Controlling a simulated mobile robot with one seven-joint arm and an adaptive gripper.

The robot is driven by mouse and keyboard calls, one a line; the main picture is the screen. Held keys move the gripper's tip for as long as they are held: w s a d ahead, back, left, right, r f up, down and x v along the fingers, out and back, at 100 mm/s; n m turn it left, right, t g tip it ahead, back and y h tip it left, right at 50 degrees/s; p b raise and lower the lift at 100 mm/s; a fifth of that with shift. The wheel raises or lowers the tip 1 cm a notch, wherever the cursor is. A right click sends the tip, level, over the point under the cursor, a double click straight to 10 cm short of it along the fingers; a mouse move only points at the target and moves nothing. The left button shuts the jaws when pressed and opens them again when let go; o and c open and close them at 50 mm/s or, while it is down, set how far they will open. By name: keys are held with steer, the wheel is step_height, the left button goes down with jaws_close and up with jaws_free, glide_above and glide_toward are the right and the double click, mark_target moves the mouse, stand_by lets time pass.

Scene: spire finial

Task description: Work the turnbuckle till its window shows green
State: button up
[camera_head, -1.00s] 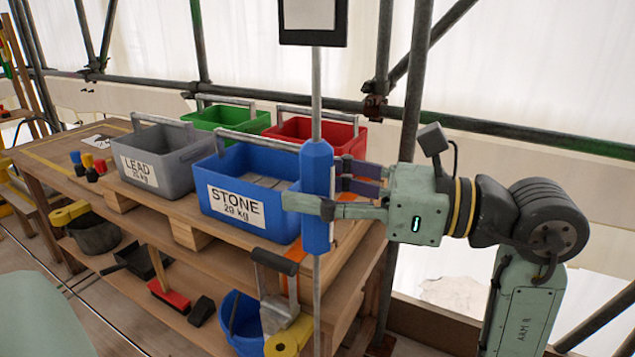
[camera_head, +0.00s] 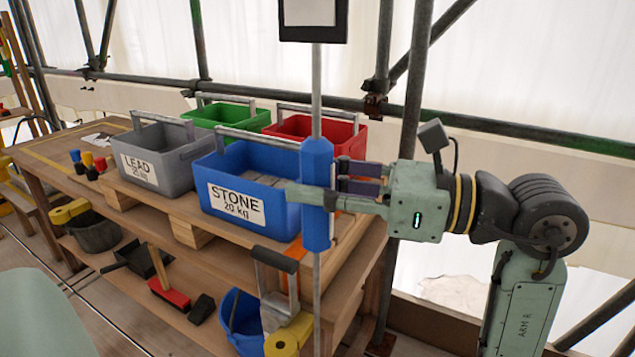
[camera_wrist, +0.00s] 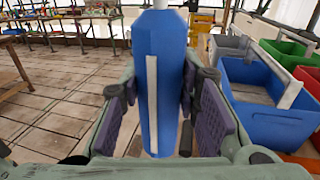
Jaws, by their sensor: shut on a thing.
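The turnbuckle's blue faceted body (camera_head: 316,158) sits on an upright grey rod (camera_head: 317,85). My gripper (camera_head: 318,184) comes in from the right and is shut around the lower half of the body. In the wrist view the body (camera_wrist: 170,55) stands upright between the dark finger pads, with a pale vertical strip (camera_wrist: 152,100) on its near face. A black-framed panel with a pale face (camera_head: 313,14) is on the rod above, cut off by the picture's top. I see no green on the body or panel.
Behind the rod, a wooden bench (camera_head: 268,262) carries the blue STONE crate (camera_head: 222,175), the grey LEAD crate (camera_head: 150,150), a green crate (camera_head: 228,116) and a red crate (camera_head: 350,137). Scaffold poles (camera_head: 410,100) stand close behind my arm.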

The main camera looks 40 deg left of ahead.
steer(key=shift+n+g+h, duration=0.3)
steer(key=shift+n+g, duration=0.1)
steer(key=shift+g, duration=0.2)
steer(key=n+g+h+b, duration=0.1)
steer(key=n+g, duration=0.1)
steer(key=shift+g+h+b, duration=0.3)
steer(key=shift+h+b, duration=0.1)
steer(key=n+g+h+b, duration=0.1)
steer(key=n+g+h, duration=0.2)
steer(key=h, duration=0.1)
steer(key=shift+n+g+h, duration=0.3)
steer(key=shift+n+g, duration=0.1)
steer(key=n+g+h, duration=0.1)
steer(key=n+h, duration=0.1)
steer(key=h, duration=0.1)
steer(key=n+g+h, duration=0.1)
steer(key=n+h, duration=0.1)
steer(key=h, duration=0.1)
steer(key=shift+a+r, duration=0.1)
steer(key=shift+r, duration=0.05)
steer(key=shift+n+g+h, duration=0.3)
steer(key=shift+n+h, duration=1.3)
steer(key=shift+h, duration=1.1)
steer(key=o, duration=1.2)
